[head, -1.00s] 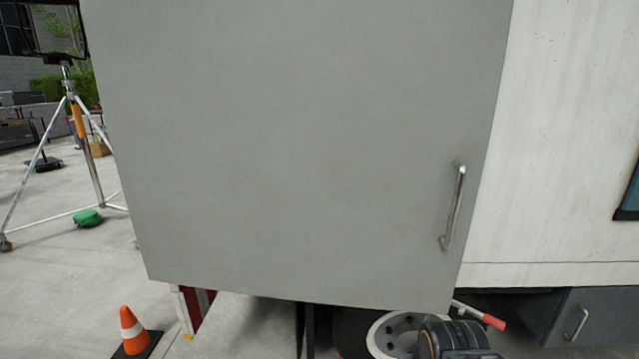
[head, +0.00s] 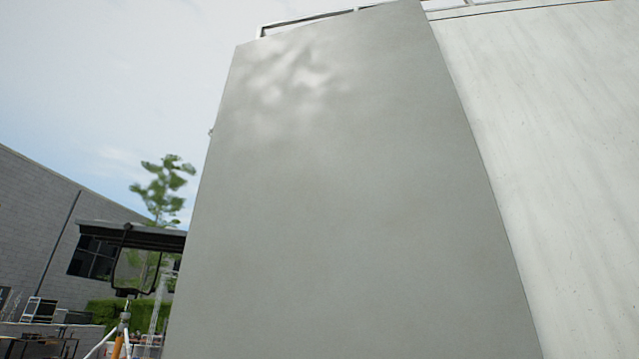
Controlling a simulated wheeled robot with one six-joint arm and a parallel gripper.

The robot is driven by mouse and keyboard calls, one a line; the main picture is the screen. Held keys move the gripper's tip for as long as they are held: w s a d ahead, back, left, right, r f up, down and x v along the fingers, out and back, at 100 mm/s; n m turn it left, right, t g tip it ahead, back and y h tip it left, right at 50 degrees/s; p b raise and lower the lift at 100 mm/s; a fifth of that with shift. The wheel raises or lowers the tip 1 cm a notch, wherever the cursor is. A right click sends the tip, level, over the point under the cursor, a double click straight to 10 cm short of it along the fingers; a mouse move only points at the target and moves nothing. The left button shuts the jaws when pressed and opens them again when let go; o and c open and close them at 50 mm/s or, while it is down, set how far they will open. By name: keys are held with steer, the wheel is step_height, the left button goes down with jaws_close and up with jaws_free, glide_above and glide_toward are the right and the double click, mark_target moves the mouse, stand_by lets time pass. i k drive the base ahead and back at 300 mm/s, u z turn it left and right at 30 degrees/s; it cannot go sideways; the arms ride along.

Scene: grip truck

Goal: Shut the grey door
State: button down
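The grey door (head: 340,200) is a large flat panel that fills the middle of the head view, running from the top of the frame past the bottom edge. Its right edge overlaps the truck's white side wall (head: 545,150). I cannot tell from this low angle how far the door stands from the truck body. Its metal handle and its lower edge are outside the frame. My gripper is not in view.
A rail (head: 310,22) runs along the truck's top. The ground is hardly visible.

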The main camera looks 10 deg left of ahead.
mark_target(345, 206)
steer(key=z, duration=0.05)
steer(key=k, duration=0.85)
steer(key=u, duration=0.65)
steer(key=i, duration=1.05)
steer(key=z, duration=1.55)
steer(key=i, duration=0.35)
steer(key=u, duration=1.05)
